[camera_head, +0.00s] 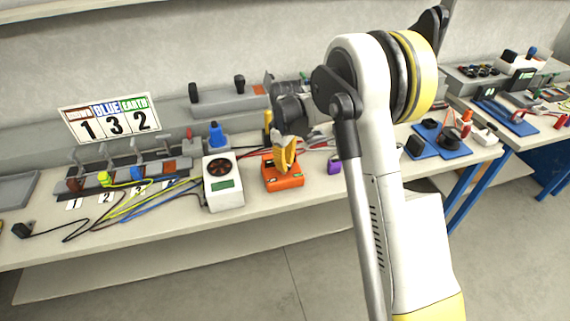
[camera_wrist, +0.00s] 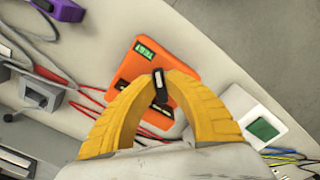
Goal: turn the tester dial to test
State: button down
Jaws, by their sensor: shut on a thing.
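The orange tester (camera_head: 285,183) sits on the bench near its front edge, and in the wrist view its orange case (camera_wrist: 180,62) lies beneath my gripper. A green TEST label (camera_wrist: 145,48) is on its face. The black dial (camera_wrist: 159,87), with a pale mark at its upper end, is between my yellow fingertips. The dial's long side runs roughly up the wrist picture, near the label; its exact setting is hard to tell. My gripper (camera_head: 284,163) comes down from above and is shut on the dial. In the head view the fingers hide the dial.
A white meter (camera_head: 223,184) with a fan grille and green display stands close left of the tester. A purple object (camera_head: 334,166) is close on the right. Red and grey leads (camera_wrist: 80,92) lie behind. A terminal row with cables fills the bench's left.

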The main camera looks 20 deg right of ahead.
jog(key=c, duration=1.4)
grip_release()
notch_tip(320, 180, up, 12)
